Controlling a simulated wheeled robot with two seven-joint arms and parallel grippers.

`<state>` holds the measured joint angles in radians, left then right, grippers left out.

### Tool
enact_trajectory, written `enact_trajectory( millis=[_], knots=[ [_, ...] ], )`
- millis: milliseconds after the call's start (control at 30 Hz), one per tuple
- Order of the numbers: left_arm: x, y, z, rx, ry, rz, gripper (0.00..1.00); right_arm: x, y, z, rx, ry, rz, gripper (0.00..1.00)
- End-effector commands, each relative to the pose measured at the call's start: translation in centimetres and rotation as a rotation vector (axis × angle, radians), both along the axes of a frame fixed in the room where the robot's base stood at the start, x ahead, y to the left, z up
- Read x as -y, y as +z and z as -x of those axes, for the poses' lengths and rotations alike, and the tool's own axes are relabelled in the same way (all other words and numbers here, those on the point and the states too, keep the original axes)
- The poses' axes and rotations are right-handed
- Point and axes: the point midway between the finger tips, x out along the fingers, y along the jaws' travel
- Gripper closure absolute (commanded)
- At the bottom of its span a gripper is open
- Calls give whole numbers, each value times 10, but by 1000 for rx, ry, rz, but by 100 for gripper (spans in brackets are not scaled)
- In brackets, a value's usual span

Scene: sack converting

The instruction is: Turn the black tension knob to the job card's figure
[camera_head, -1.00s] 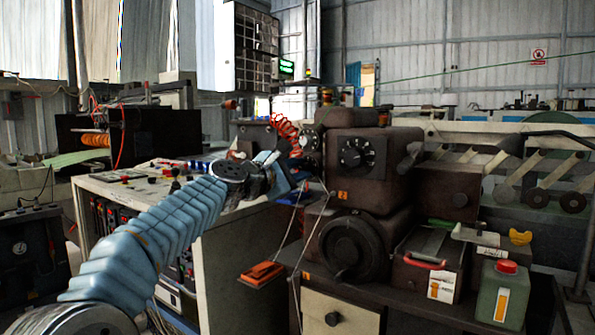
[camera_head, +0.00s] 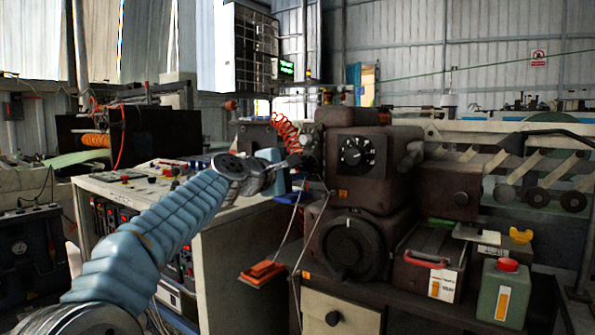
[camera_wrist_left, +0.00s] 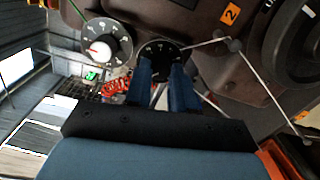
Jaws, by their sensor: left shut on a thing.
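My left gripper (camera_head: 298,162) reaches from the left to the left side of the brown machine housing. In the left wrist view its two blue fingers (camera_wrist_left: 165,72) are closed in at a small black dial (camera_wrist_left: 160,48), shut on its black knob. The fingers hide most of the knob, and I cannot read its setting. A grey dial with a white and red knob (camera_wrist_left: 100,50) sits beside it in that view. On the housing front is a larger black dial (camera_head: 357,153), apart from the gripper. I cannot make out a job card's figure. My right gripper is out of view.
A red coiled hose (camera_head: 286,130) hangs close behind the gripper, and thin cables run below it. A handwheel (camera_head: 345,246) sits under the housing. A red-handled toolbox (camera_head: 430,265) and a green canister (camera_head: 503,291) stand on the bench at right.

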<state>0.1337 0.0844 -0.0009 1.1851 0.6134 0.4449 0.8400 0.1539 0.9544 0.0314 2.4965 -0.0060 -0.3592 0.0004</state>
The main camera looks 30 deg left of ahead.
Motion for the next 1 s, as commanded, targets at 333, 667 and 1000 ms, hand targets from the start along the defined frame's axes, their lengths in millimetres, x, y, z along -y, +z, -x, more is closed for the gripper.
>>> enact_trajectory(
  millis=[333, 667, 1000],
  knots=[
    [1, -2, -1, 8, -3, -150, 100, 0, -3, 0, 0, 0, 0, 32],
    [1, -2, -1, 9, -4, -177, 100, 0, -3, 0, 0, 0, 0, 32],
    [1, -2, -1, 10, -3, -176, 56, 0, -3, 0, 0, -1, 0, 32]
  ],
)
